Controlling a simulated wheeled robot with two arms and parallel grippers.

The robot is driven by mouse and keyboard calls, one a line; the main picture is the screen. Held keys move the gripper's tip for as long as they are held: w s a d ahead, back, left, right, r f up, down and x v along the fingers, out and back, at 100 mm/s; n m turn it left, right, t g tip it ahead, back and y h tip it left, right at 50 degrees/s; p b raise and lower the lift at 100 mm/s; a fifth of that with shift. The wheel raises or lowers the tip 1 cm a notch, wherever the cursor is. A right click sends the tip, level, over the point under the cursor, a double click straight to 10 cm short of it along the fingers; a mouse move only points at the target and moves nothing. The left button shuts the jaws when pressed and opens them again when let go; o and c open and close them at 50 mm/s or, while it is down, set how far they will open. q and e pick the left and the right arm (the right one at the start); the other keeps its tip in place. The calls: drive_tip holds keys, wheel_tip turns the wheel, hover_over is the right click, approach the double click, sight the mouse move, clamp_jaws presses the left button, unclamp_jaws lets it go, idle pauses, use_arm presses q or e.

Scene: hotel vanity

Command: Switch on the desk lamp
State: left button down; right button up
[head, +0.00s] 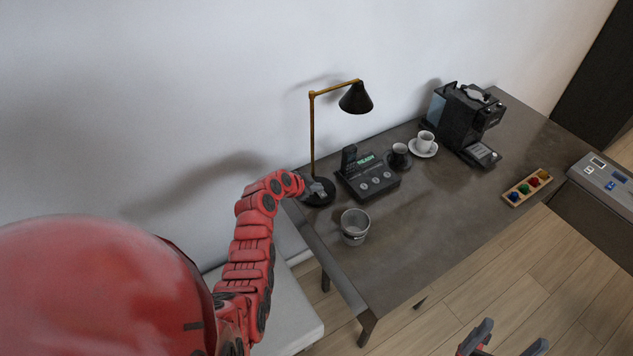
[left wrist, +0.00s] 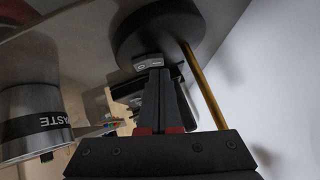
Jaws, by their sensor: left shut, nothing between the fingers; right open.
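The desk lamp has a brass pole and arm (head: 312,135), a black cone shade (head: 356,99) and a round black base (head: 325,200) at the table's back left. No glow shows at the shade. In the left wrist view the base (left wrist: 160,32) carries a small grey rocker switch (left wrist: 147,60) with markings. My left gripper (head: 319,188) is shut and empty, its tips at the switch; in the left wrist view the fingertips (left wrist: 158,73) partly cover it. I cannot tell whether they touch it. My right gripper (head: 508,344) is open and empty, beyond the table's front edge.
A grey waste cup (head: 354,227) stands in front of the lamp. A black phone dock (head: 368,178) is right of the base. The table's front middle is clear.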

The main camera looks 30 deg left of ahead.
use_arm(q)
drive_tip(key=shift+f, duration=0.25)
drive_tip(key=shift+a+f, duration=0.1)
drive_tip(key=b, duration=0.1)
drive_tip(key=f+b, duration=0.1)
drive_tip(key=b, duration=0.1)
drive_tip(key=shift+w+a+f+h, duration=0.1)
drive_tip(key=shift+w+a+h, duration=0.1)
drive_tip(key=shift+h, duration=0.1)
drive_tip(key=shift+r, duration=0.5)
drive_tip(key=shift+s+d+f+g, duration=0.1)
drive_tip(key=shift+g, duration=0.2)
drive_tip(key=shift+s+d, duration=0.45)
drive_tip(key=shift+d, duration=0.3)
